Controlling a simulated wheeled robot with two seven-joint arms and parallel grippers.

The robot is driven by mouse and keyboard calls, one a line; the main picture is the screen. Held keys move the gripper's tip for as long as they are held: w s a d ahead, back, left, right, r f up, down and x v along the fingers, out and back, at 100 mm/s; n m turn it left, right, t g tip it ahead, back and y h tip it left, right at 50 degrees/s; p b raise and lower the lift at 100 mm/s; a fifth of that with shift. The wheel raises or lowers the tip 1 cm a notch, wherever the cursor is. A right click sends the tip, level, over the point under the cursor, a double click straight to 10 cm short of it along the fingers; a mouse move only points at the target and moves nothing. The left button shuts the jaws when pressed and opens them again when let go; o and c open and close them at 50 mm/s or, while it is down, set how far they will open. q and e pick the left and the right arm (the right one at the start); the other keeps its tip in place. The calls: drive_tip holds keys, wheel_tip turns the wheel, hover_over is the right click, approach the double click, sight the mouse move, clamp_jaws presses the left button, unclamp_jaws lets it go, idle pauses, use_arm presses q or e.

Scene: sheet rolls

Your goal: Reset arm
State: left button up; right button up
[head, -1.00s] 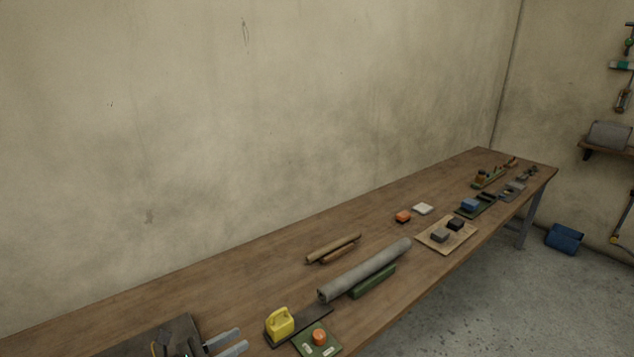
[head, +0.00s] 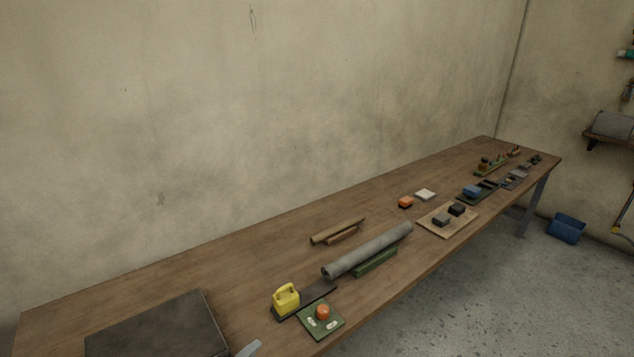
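Only a pale grey gripper finger tip (head: 248,349) shows, at the bottom edge of the head view. It comes from the lower left, so it appears to be my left gripper's. The rest of that gripper is cut off by the frame, so its opening is hidden. The tip is just right of a dark flat slab (head: 160,325) on the workbench (head: 240,255). Nothing is seen held at it. My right gripper is out of view.
A long grey roll (head: 368,251) lies mid-bench beside a green block (head: 374,262). Thin brown rolls (head: 338,231) lie behind it. Small items line the far end.

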use_arm(q)
drive_tip(key=s+a+f+n+g+y, duration=0.2)
drive_tip(key=s+a+f+n+g, duration=0.1)
drive_tip(key=s+n, duration=0.5)
drive_tip(key=s+a+f+n+g+y, duration=0.2)
drive_tip(key=s+a+n+g+y, duration=0.1)
drive_tip(key=s+n, duration=0.5)
drive_tip(key=s+a+f+n+g+y, duration=0.2)
drive_tip(key=s+a+f+n+g, duration=0.15)
drive_tip(key=s+n, duration=0.4)
wheel_tip(320, 180, down, 28)
drive_tip(key=b, duration=0.5)
drive_tip(key=s+a+f+g+b, duration=0.1)
drive_tip(key=s+f+b, duration=0.1)
drive_tip(key=s+f, duration=0.6)
drive_tip(key=s+a+f+g+b, duration=0.1)
drive_tip(key=s+a+f+b, duration=0.1)
drive_tip(key=s+f, duration=0.7)
wheel_tip(320, 180, down, 6)
drive_tip(key=shift+r+b, duration=0.15)
drive_tip(key=shift+b, duration=0.3)
drive_tip(key=shift+s+m, duration=0.1)
drive_tip(key=shift+m, duration=0.15)
